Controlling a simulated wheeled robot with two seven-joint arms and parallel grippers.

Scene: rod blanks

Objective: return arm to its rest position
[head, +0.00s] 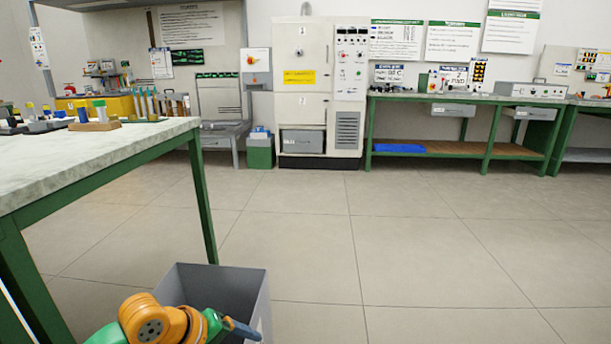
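My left arm, orange and green, comes in at the bottom left, in front of a grey open bin (210,280) on the floor. A dark blue end part, which looks like my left gripper (243,329), points right by the bin's front. Whether its fingers are open or shut, or hold anything, cannot be made out. My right gripper is not in view.
A green-framed workbench (60,170) stands at left, close to the bin. On it are a wooden block (95,125) with blue and green-topped pieces and several upright rods (150,103). A grey cabinet (318,90) stands behind. The floor (420,250) at right is clear.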

